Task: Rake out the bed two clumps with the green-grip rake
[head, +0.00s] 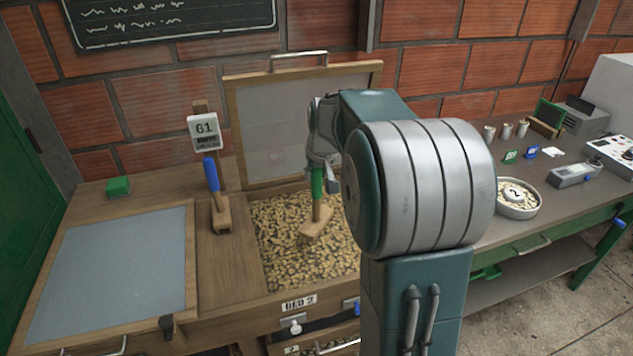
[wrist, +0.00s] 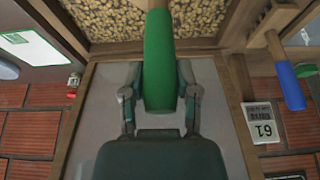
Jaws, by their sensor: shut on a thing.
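My gripper (head: 321,163) is shut on the green-grip rake (head: 316,222), which stands roughly upright with its wooden head down at the bean layer. The wrist view shows my gripper's fingers (wrist: 160,80) on both sides of the green grip (wrist: 158,62). Bed two (head: 299,303) is a wooden-framed bed of tan beans (head: 285,258), its screened lid raised behind it. I cannot make out separate clumps among the beans. My arm hides the bed's right side. Whether the rake's teeth touch the beans is unclear.
A closed screened bed (head: 125,262) lies at left. A green block (head: 118,186) sits behind the closed bed. A bowl of beans marked 2 (head: 517,200) is on the right bench.

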